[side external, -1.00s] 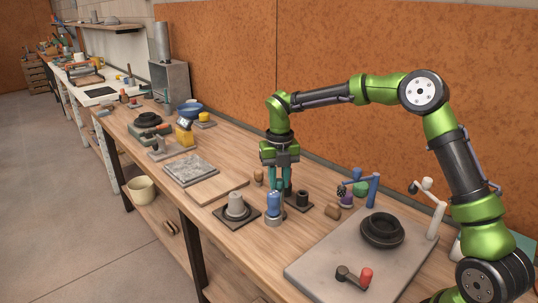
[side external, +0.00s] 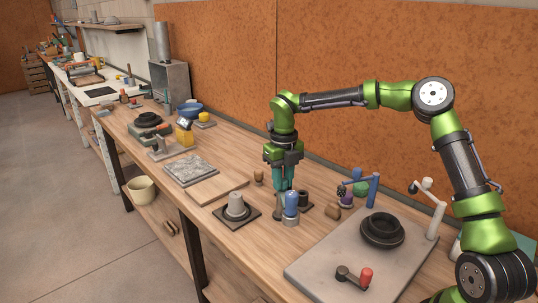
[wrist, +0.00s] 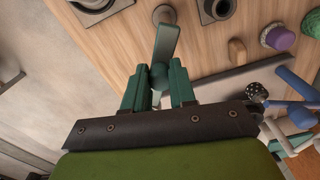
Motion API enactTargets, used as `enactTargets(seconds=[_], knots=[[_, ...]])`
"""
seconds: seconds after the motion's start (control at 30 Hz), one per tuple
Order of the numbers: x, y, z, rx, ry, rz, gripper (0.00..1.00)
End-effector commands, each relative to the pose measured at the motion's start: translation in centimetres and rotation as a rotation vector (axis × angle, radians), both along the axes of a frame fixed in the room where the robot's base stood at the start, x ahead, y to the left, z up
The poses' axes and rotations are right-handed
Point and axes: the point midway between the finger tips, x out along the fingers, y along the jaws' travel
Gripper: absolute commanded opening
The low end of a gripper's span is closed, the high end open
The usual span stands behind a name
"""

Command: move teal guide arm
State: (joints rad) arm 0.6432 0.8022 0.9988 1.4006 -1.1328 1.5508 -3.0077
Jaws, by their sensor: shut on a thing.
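The teal guide arm (wrist: 166,42) is a narrow grey-green bar in the wrist view, running from a round pale foot (wrist: 163,14) to a rounded knob. My gripper (wrist: 159,88) has its two teal fingers on either side of that knob and is shut on it. In the side external view my gripper (side external: 283,183) points down over the bench, just behind a blue-topped cylinder (side external: 291,203). A thin grey post (side external: 278,204) stands just left of this cylinder. The fingers' contact is hard to make out from the side.
A grey cone on a dark plate (side external: 236,209) stands to the left, and a dark cup on a square base (side external: 304,200) to the right. A blue stand (side external: 374,190) and a grey board (side external: 330,257) with a black ring (side external: 382,230) lie farther right. A wooden peg (side external: 258,178) is behind.

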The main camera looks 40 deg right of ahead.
Motion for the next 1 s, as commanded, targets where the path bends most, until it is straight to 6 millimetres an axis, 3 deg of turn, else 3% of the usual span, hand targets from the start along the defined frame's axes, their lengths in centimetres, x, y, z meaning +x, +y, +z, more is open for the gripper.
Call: enactTargets(seconds=[0.43, 0.47, 0.6, 1.0], knots=[[0.17, -0.1, 0.09, -0.003, -0.008, 0.007, 0.0], [0.17, -0.1, 0.09, -0.003, -0.008, 0.007, 0.28], [0.13, -0.08, 0.07, -0.002, -0.006, 0.006, 0.5], [0.07, 0.0, 0.05, -0.003, -0.003, -0.007, 0.51]])
